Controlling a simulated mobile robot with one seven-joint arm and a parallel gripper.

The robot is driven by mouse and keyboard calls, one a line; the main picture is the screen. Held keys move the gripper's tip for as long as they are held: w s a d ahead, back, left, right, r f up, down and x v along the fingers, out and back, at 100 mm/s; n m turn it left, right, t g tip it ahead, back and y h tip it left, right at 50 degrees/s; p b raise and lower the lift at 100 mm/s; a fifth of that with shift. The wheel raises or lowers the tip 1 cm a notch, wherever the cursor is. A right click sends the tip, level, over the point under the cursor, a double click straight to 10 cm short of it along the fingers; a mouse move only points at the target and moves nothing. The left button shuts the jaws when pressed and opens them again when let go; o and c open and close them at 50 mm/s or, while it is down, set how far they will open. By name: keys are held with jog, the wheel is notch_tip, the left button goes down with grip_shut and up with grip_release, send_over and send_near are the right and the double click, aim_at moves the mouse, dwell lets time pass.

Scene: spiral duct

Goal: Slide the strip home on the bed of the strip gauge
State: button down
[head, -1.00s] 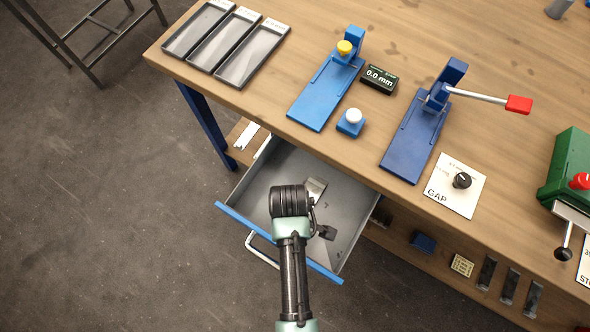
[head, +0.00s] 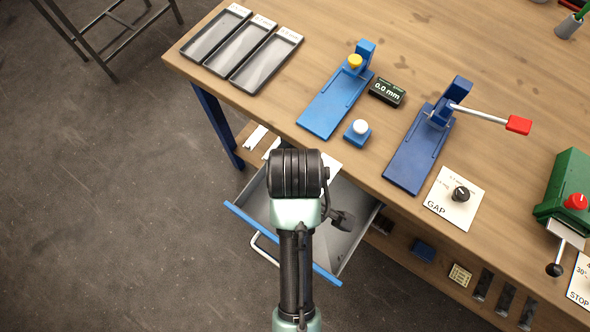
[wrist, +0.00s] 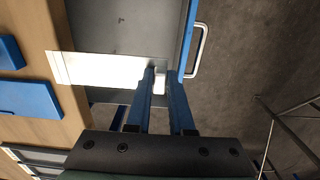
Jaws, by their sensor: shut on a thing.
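My gripper (wrist: 160,76) is shut on one end of a pale metal strip (wrist: 100,70). The strip reaches left in the wrist view, over the drawer and across the wooden table edge. In the head view my wrist hides the fingers, and a pale piece of the strip (head: 331,164) shows just right of it. The strip gauge is the blue flat bed (head: 325,113) with a yellow knob (head: 355,61) on its rear post and a black readout (head: 387,92) showing 0.0 mm. Its bed looks empty, and the strip is clear of it. The bed partly shows in the wrist view (wrist: 28,98).
A blue block with a white knob (head: 357,132) stands beside the gauge bed near the table edge. A blue lever press (head: 412,155) and GAP card (head: 445,205) are to the right. Three trays (head: 234,52) lie to the left. The open drawer (head: 337,258) is below.

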jog(key=shift+r+p, duration=3.9)
jog(key=shift+p, duration=0.6)
